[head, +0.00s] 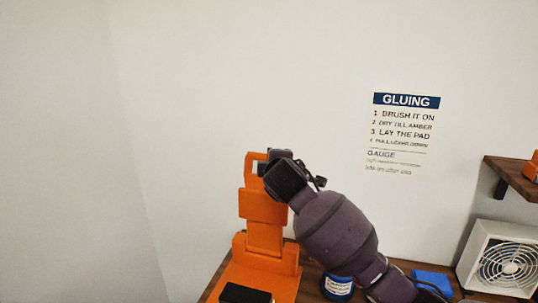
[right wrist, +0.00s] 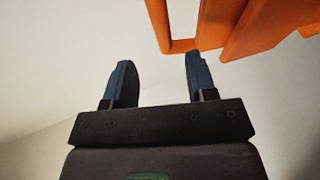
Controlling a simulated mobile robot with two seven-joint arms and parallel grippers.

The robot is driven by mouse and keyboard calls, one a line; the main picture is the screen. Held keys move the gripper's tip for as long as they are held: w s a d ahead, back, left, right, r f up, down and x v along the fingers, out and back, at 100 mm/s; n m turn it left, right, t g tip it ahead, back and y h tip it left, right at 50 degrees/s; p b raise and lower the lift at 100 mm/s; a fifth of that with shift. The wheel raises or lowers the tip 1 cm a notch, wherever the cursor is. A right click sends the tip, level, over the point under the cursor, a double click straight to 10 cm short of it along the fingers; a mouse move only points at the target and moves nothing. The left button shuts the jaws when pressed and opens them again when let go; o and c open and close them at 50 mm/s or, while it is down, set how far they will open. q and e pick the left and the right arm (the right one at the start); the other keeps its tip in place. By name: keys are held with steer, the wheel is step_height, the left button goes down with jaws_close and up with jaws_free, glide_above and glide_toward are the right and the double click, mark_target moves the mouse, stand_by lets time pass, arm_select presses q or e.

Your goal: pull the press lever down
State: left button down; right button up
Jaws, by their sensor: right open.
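The orange press (head: 262,235) stands upright on the table in the head view. An open, loop-shaped orange part, which looks like its lever (head: 251,166), is at its top. My right gripper (head: 268,167) is at this loop, and its dark body hides part of the press top. In the right wrist view my right gripper (right wrist: 158,62) is open with nothing between its two blue fingers. The loop's lower bar (right wrist: 183,45) lies just beyond the right fingertip; I cannot tell whether they touch. My left gripper is not in view.
A black block (head: 245,293) lies at the press base. A blue tin (head: 337,287) and a blue item (head: 433,281) are on the table right of the press. A white fan unit (head: 500,258) stands at the right under a wooden shelf (head: 516,178). A gluing sign (head: 400,133) hangs behind.

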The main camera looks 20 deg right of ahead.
steer(key=shift+x, duration=5.2)
steer(key=shift+f, duration=0.15)
steer(key=shift+c, duration=0.2)
jaws_close()
